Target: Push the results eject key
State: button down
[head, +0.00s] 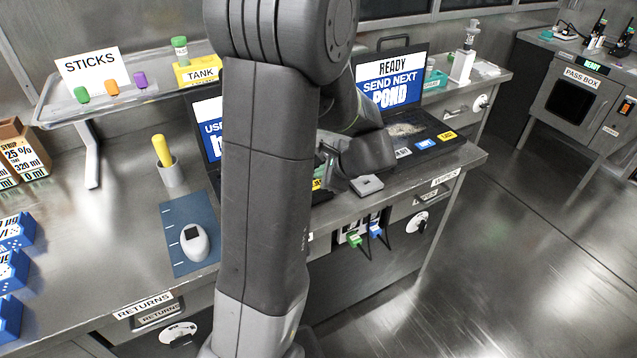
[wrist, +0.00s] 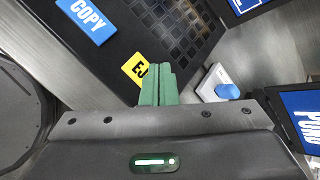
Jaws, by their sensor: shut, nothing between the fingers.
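The yellow key marked "EJ" (wrist: 135,69) is on a dark laptop (wrist: 120,30) in the wrist view. The rest of its label is hidden by my fingers. In the head view a small part of a yellow key (head: 317,184) shows beside my arm. My gripper (wrist: 158,72) is shut and empty, its green fingertips at the key's right side. I cannot tell whether they touch it. My gripper (head: 325,165) is partly hidden behind my arm in the head view. A blue COPY key (wrist: 87,20) is on the same laptop.
A second laptop (head: 392,82) reads "READY SEND NEXT POND" and has its own yellow key (head: 446,135). A small grey box (head: 367,185) with a blue top (wrist: 227,91) sits close to my fingers.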

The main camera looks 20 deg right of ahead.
jog(key=shift+f+b, duration=0.3)
jog(key=shift+f, duration=0.15)
jog(key=shift+f+b, duration=0.4)
dwell(0.4)
jog(key=shift+r, duration=0.15)
jog(key=shift+r+p, duration=0.7)
jog(key=shift+r, duration=0.05)
notch_tip(320, 180, up, 5)
jog(key=p, duration=0.4)
jog(key=shift+a, duration=0.1)
dwell(0.9)
